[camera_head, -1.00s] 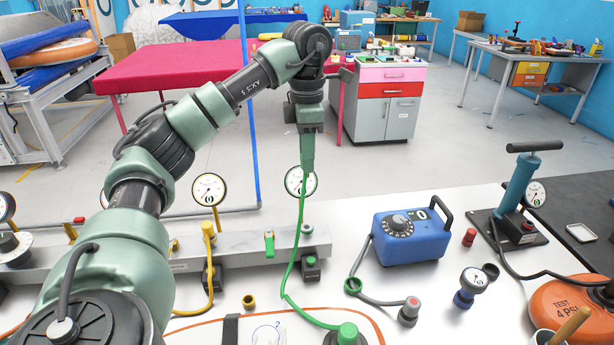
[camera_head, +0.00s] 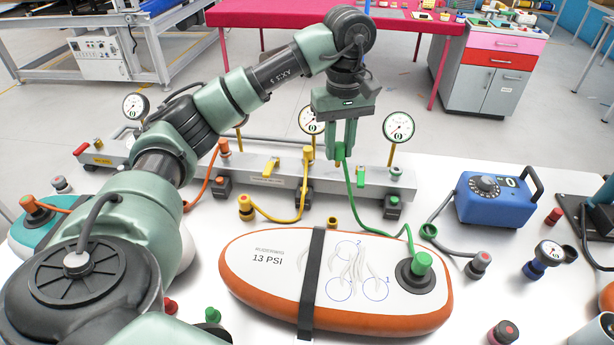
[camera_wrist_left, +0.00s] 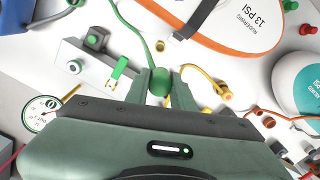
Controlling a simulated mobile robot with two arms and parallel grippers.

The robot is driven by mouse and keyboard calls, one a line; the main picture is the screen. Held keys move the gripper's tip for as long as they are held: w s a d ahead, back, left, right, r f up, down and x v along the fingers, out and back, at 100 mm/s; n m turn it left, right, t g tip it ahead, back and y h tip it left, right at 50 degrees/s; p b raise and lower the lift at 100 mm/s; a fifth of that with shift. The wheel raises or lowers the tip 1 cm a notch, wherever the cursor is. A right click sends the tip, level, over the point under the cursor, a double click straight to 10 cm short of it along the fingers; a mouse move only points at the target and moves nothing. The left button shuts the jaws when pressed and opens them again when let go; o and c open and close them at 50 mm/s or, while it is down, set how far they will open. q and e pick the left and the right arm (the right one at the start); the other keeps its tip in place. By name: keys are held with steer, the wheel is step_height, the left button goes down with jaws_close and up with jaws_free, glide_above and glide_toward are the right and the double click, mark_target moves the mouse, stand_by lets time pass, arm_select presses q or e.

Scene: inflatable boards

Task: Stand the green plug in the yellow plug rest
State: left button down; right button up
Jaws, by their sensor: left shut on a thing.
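My left gripper (camera_head: 341,148) is shut on the green plug (camera_head: 340,153), which hangs upright at the end of a green hose. The wrist view also shows the plug (camera_wrist_left: 160,84) between the fingers. The hose runs to a green-capped valve on the orange-edged board. The yellow plug rest (camera_head: 332,222) is a small open cup on the white bench, between the grey rail and the board, near the black strap's end. The plug is in the air, beyond the rest from the head camera and apart from it. My right gripper is not in view.
The grey rail (camera_head: 270,170) carries gauges, levers and coloured blocks. The orange-edged board (camera_head: 290,325) lies in front of the rest. A yellow plug (camera_head: 245,203) with its hose stands to the left. A green ring-shaped rest (camera_head: 429,230) and a blue box (camera_head: 490,210) are to the right.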

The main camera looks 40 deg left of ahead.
arm_select(q)
step_height(320, 180, down, 16)
steer(key=shift+p, duration=1.1)
step_height(320, 180, down, 3)
steer(key=shift+f+p, duration=0.15)
steer(key=shift+p, duration=0.25)
steer(key=shift+f, duration=0.3)
steer(key=shift+f, duration=0.1)
steer(key=shift+f, duration=0.15)
steer(key=c, duration=1.2)
jaws_free()
